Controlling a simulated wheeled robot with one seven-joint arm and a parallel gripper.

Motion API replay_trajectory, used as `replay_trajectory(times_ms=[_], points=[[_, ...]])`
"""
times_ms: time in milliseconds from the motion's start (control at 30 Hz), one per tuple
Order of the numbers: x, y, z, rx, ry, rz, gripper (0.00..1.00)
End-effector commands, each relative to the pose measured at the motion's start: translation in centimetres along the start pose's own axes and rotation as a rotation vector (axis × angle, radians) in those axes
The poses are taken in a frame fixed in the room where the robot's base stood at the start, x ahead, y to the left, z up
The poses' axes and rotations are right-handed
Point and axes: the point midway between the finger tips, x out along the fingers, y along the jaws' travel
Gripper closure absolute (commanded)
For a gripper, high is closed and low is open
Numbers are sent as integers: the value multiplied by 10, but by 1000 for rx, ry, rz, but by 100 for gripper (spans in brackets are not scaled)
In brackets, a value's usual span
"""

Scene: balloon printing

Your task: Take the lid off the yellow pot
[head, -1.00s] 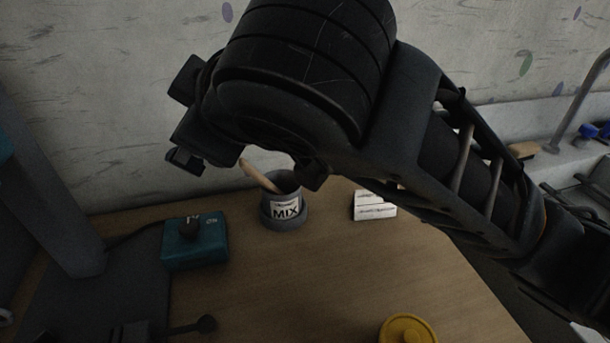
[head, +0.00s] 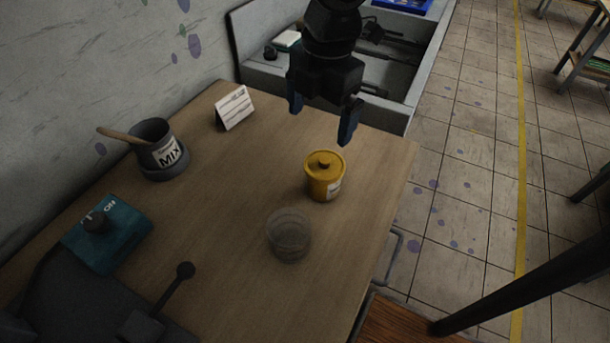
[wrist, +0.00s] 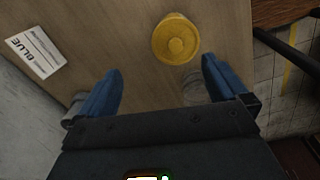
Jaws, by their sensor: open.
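The yellow pot (head: 324,182) stands upright on the wooden table near its right edge. Its yellow lid (head: 323,161), with a small round knob, sits on top. In the wrist view the lid (wrist: 176,40) shows from above, ahead of the fingers and right of the middle between them. My gripper (head: 322,122) hangs above and behind the pot in the head view, with its two blue fingers apart and nothing between them. In the wrist view my gripper (wrist: 162,88) is also open and empty. It does not touch the lid.
A clear glass (head: 289,236) stands in front of the pot. A dark MIX cup (head: 158,148) holding a wooden stick, a teal box (head: 107,234) with a knob, and a white card (head: 234,108) are to the left. A grey sink (head: 400,80) lies behind the table.

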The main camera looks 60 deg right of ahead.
Motion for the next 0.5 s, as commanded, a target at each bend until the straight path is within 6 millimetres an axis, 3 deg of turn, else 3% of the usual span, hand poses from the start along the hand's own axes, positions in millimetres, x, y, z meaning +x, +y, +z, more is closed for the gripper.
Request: replay_trajectory(times_ms=[133,500], points=[[3,-19,18,24,-5,-52,0],[36,-22,15,24,-2,-57,0]])
